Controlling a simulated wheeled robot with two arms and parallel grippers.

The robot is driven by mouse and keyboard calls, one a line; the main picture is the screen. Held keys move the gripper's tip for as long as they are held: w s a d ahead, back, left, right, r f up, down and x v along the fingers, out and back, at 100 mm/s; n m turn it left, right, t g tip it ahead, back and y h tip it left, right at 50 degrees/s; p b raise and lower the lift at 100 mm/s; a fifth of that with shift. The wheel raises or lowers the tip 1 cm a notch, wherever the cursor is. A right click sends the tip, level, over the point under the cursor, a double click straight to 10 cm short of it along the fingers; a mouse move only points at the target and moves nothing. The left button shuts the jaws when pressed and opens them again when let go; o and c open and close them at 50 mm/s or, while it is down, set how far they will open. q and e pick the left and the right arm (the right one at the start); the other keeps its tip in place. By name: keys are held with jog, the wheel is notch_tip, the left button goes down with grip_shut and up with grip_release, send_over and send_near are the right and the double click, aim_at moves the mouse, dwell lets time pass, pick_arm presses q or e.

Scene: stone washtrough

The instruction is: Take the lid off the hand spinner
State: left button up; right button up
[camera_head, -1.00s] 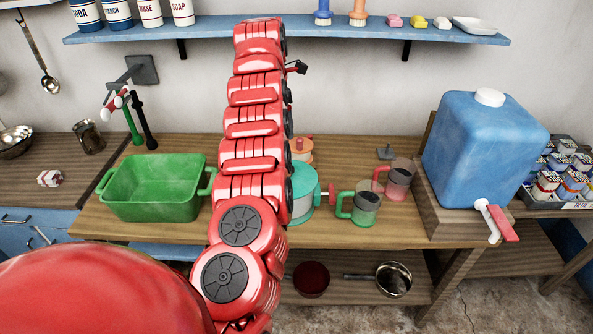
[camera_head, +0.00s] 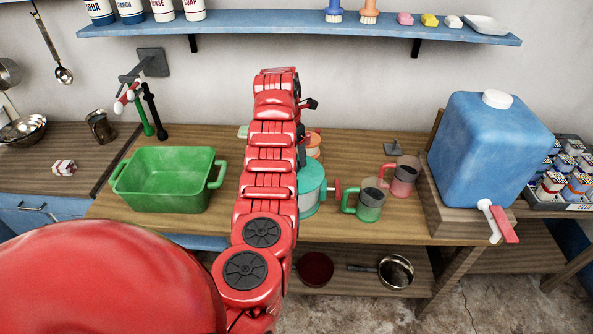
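The hand spinner looks to be the teal drum (camera_head: 312,186) with a red crank on its right side, on the wooden counter. One of my red arms rises in front of it and hides its left part. Its top is partly hidden, so I cannot tell how the lid sits. An orange thing (camera_head: 314,144) shows just behind the drum, partly covered by the arm. No gripper fingers show in the head view; the far end of this arm is hidden behind its own links.
A green tub (camera_head: 170,204) stands left of the arm. A green mug (camera_head: 370,200) and a red mug (camera_head: 403,180) stand right of the drum, near a blue water container (camera_head: 490,140) with a tap. A blue shelf (camera_head: 300,27) runs above. Pans sit on the lower shelf.

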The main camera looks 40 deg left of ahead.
pick_arm(q)
jog(key=f+p, duration=0.1)
jog(key=f, duration=0.1)
jog(key=w+f+p, duration=0.1)
jog(key=f, duration=0.1)
jog(key=shift+d+f+p, duration=0.1)
jog(key=shift+f+p, duration=0.05)
jog(key=shift+p, duration=0.15)
jog(key=shift+f, duration=0.45)
grip_shut()
